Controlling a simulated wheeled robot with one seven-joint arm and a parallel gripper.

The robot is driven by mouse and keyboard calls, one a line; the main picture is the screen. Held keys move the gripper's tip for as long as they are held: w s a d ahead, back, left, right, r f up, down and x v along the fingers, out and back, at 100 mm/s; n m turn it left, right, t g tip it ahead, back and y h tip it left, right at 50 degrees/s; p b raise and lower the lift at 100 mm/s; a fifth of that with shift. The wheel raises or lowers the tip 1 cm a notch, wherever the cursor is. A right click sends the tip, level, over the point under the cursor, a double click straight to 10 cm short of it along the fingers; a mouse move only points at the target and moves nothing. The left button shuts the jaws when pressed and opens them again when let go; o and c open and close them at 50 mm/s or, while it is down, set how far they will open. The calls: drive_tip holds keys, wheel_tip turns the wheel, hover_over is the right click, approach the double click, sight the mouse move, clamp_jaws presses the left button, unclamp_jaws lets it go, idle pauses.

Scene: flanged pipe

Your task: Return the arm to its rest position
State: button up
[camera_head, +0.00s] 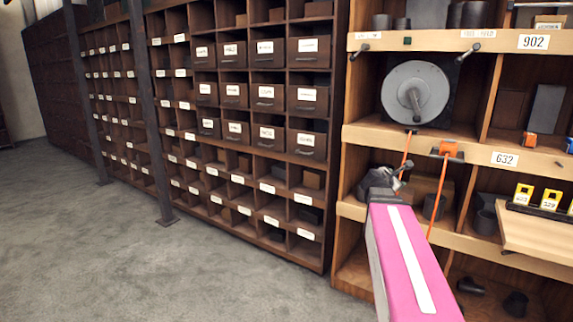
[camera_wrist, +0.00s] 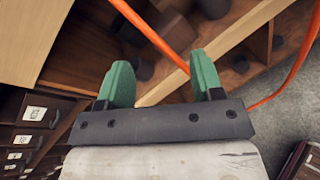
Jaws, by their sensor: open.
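My gripper (camera_wrist: 162,85) is open in the wrist view, with its two green fingers spread and nothing between them. An orange cord (camera_wrist: 155,38) crosses just beyond the fingertips; whether it touches them I cannot tell. In the head view my pink arm reaches forward to the wooden shelf unit (camera_head: 385,135), and my gripper's fingers are hard to make out there. The grey flanged disc (camera_head: 415,90) stands in the upper bay, above and to the right of my wrist. Orange cords (camera_head: 439,195) hang in front of the lower bay, close to my wrist.
Dark pipe pieces (camera_head: 434,206) sit in the shelf bays. A wooden board (camera_head: 540,225) juts out at the right, below yellow number tags (camera_head: 523,194). A dark cabinet of labelled drawers (camera_head: 265,90) stands left of the shelf. The grey floor (camera_head: 150,260) at the left is clear.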

drive_tip(key=s+a+f+m+g+y, duration=0.3)
drive_tip(key=s+a+f+m, duration=0.3)
drive_tip(key=f, duration=0.4)
drive_tip(key=s+a+f+m+g+y, duration=0.4)
drive_tip(key=s+a+f+m, duration=0.2)
drive_tip(key=f, duration=0.5)
drive_tip(key=s+a+f+m+g+y, duration=0.3)
drive_tip(key=s+a+f+m, duration=0.3)
drive_tip(key=a+f+m, duration=0.3)
drive_tip(key=shift+s+a+f+y, duration=0.15)
drive_tip(key=shift+a+f+y, duration=0.25)
drive_tip(key=shift+a+f, duration=0.55)
